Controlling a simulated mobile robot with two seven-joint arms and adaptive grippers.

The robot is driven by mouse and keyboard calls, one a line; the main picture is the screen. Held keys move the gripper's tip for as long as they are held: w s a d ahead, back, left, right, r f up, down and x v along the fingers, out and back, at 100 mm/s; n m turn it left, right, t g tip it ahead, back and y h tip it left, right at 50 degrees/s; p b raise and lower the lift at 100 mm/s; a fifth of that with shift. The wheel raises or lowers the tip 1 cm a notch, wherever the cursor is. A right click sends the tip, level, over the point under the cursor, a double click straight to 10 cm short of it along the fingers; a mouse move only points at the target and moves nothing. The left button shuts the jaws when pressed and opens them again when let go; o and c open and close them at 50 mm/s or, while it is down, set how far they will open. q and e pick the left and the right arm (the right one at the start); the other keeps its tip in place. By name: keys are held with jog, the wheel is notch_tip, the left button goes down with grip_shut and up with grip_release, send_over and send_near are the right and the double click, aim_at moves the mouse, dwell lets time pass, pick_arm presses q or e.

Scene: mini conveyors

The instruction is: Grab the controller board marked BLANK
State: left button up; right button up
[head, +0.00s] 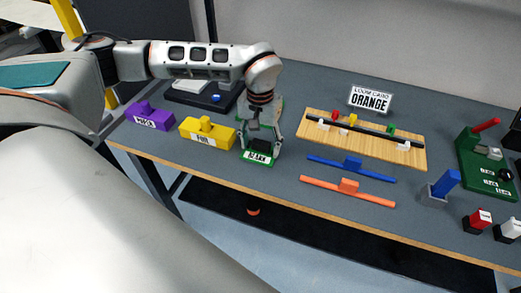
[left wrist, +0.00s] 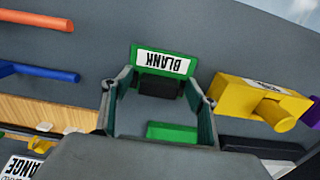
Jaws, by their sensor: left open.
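The controller board marked BLANK (head: 257,156) is green with a white label and a dark block on top. It sits near the table's front edge, and it also shows in the left wrist view (left wrist: 137,56), ahead of the fingertips. My left gripper (head: 260,143) points down over this board with its fingers spread on either side of the dark block. In the left wrist view the open fingers (left wrist: 158,92) frame the dark block, with nothing held. I cannot tell whether the fingers touch the board. My right gripper is not in view.
A yellow block (head: 220,138) and a purple block (head: 150,122) stand to the left. A blue bar (head: 330,163) and an orange bar (head: 370,192) lie to the right. Behind them are a wooden board (head: 408,156) and an ORANGE sign (head: 369,100). A green item (left wrist: 172,132) lies behind my gripper.

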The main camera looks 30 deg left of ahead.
pick_arm(q)
jog(key=c, duration=1.2)
jog(key=shift+r, duration=0.1)
jog(key=shift+c, duration=0.2)
